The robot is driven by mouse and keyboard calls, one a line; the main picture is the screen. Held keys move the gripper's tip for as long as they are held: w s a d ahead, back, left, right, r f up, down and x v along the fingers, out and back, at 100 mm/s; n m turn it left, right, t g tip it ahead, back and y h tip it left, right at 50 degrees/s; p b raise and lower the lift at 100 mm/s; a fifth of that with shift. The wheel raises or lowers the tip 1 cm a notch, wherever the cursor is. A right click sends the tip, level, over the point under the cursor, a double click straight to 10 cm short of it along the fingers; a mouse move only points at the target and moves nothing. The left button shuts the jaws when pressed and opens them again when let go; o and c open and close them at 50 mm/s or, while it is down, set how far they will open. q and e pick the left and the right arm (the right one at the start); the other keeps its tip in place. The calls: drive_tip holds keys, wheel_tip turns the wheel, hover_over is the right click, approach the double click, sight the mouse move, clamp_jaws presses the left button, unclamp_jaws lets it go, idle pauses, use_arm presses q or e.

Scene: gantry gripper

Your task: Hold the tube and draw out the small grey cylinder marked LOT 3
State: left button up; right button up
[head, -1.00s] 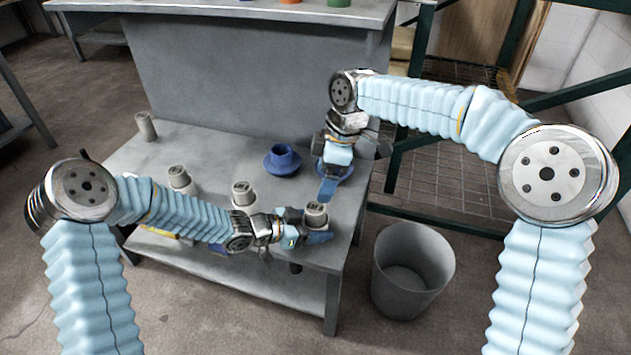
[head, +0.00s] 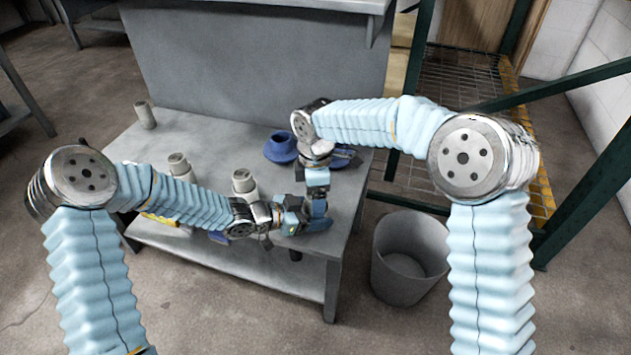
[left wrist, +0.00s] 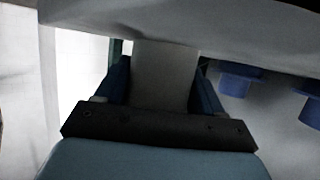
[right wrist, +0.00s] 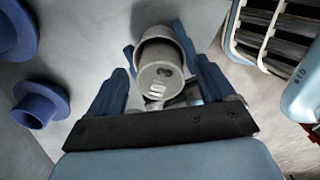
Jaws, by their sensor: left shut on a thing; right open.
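A pale grey tube (right wrist: 154,34) stands at the bench's front right corner; it also shows between the fingers in the left wrist view (left wrist: 165,75). My left gripper (head: 312,226) is shut on it from the side. The small grey cylinder (right wrist: 157,79) sits in the tube's mouth, its end face showing dark marks that I cannot fully read. My right gripper (right wrist: 164,88) is open above the tube, its fingers on either side of the cylinder's end and apart from it. In the head view, my right gripper (head: 318,205) and the left one hide the tube and cylinder.
Other grey tubes stand on the bench (head: 225,135): one at mid-left (head: 178,166), one nearer the middle (head: 244,184), one at the back left (head: 146,115). A blue flanged part (head: 281,148) lies behind my grippers. A grey bin (head: 408,258) stands right of the bench.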

drive_tip(key=shift+f, duration=0.2)
drive_tip(key=shift+c, duration=0.2)
drive_tip(key=c, duration=1.5)
drive_tip(key=shift+o, duration=0.2)
drive_tip(key=shift+r, duration=1.55)
drive_tip(key=shift+r, duration=0.1)
drive_tip(key=shift+r, duration=1.4)
drive_tip(key=shift+r, duration=0.15)
drive_tip(key=shift+r, duration=1.35)
